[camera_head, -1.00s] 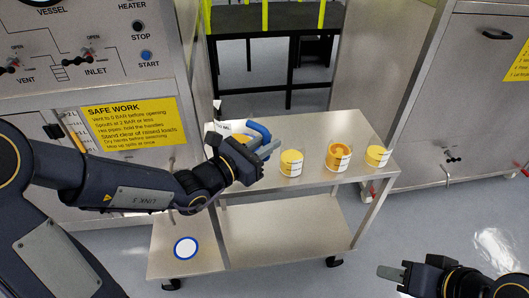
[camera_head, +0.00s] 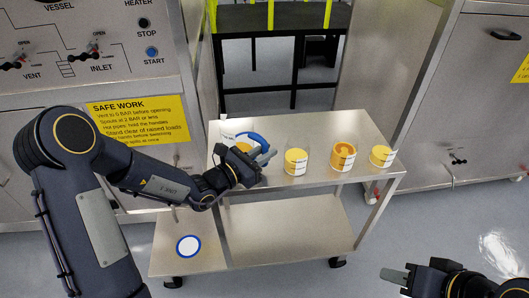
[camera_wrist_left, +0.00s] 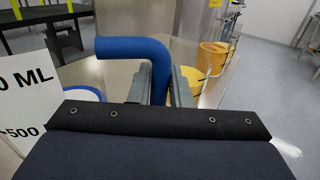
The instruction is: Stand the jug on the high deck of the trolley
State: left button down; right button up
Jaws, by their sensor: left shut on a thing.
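The jug (camera_head: 223,130) is pale with a measuring scale and a blue handle (camera_head: 258,141). My left gripper (camera_head: 262,158) is shut on that handle. The jug appears upright over the left end of the trolley's high deck (camera_head: 318,175), partly hidden by the gripper; I cannot tell whether its base touches. In the left wrist view the blue handle (camera_wrist_left: 140,50) is between the fingers, and the jug's scale (camera_wrist_left: 25,95) shows at left. My right gripper (camera_head: 395,275) is at the lower right, away from the trolley; its opening is unclear.
A white disc with a blue ring (camera_head: 188,246) lies on the trolley's low left deck. Steel cabinets flank the trolley.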

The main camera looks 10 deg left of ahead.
pick_arm(q)
jog(key=shift+f, duration=0.2)
jog(key=c, duration=1.3)
grip_release()
jog(key=shift+c, duration=0.2)
